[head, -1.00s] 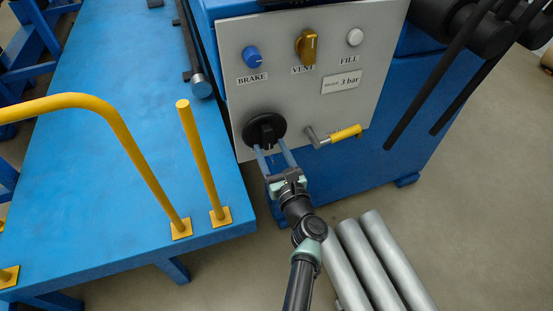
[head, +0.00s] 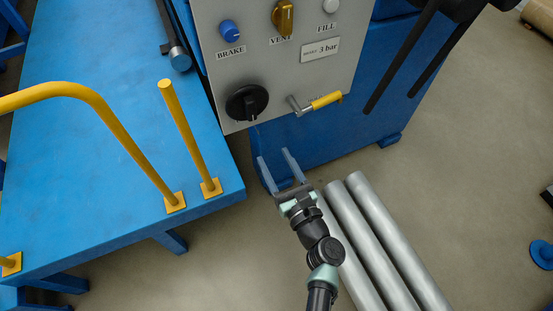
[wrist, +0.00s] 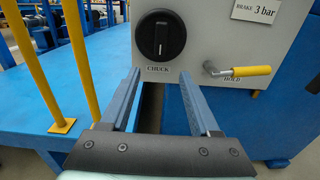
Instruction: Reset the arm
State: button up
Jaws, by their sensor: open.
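My gripper (head: 278,172) is open and empty in the head view, below the grey control panel (head: 212,75) and apart from it. In the wrist view its two blue-grey fingers (wrist: 157,100) point at the lower part of the panel. The black round CHUCK knob (head: 247,103) is beyond the fingertips; it also shows in the wrist view (wrist: 161,35), with its white mark upright. The yellow-handled lever (head: 325,101) is to the right of the knob, its handle pointing right.
A blue platform (head: 100,150) with yellow rails (head: 190,135) stands at the left. Several grey pipes (head: 395,240) lie on the floor right of my arm. A blue BRAKE knob (head: 230,31) and yellow VENT knob (head: 284,17) are higher on the panel.

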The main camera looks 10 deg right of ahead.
dwell(0.4)
jog(key=w+a+r+n+y, duration=0.1)
jog(key=w+a+r+n, duration=0.1)
jog(key=r+n, duration=0.5)
jog(key=w+a+r+n, duration=0.25)
jog(key=r+n, duration=0.25)
jog(key=r, duration=0.4)
jog(key=w+a+r+n+y, duration=0.1)
jog(key=w+a+r+n, duration=0.1)
jog(key=r+n, duration=0.45)
jog(key=s+r+n+t+h, duration=0.3)
jog(key=r+n, duration=0.5)
jog(key=r, duration=1.3)
jog(key=s+d+r+n+t+h, duration=0.2)
jog(key=s+r+n+t+h, duration=0.5)
jog(key=s+r, duration=1.05)
notch_tip(320, 180, up, 28)
jog(key=w+y+p, duration=0.2)
jog(key=p, duration=2.5)
jog(key=shift+w+f+m, duration=0.25)
jog(key=shift+w+m, duration=0.1)
jog(key=shift+m, duration=0.1)
jog(key=shift+d, duration=0.1)
